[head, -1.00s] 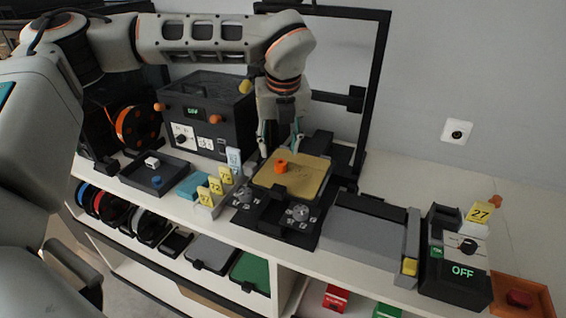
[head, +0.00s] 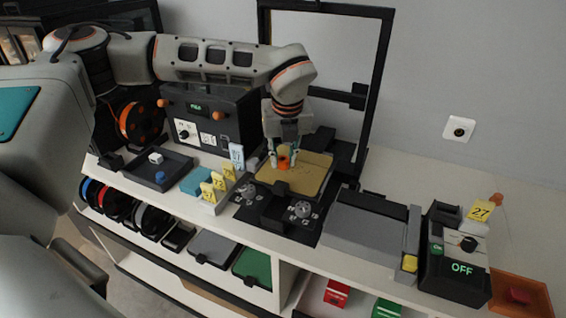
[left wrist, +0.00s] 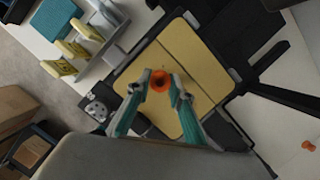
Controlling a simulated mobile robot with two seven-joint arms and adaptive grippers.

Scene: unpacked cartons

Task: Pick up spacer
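The spacer is a small orange ring (head: 284,161) on the yellow plate (head: 308,178), by its far left part. My left gripper (head: 283,159) points down at it with a finger on each side. The left wrist view shows the ring with its dark hole (left wrist: 160,81) between the two fingertips (left wrist: 160,79). The fingers are close to the ring, but I cannot tell whether both touch it or whether it is lifted off the plate. My right gripper is not in view.
Yellow number tags (head: 213,188) stand close left of the plate. A black frame (head: 373,95) rises behind it. Two grey knobs (head: 302,209) sit in front. A grey-topped box (head: 366,231) is to the right, then a black unit (head: 455,265) reading OFF.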

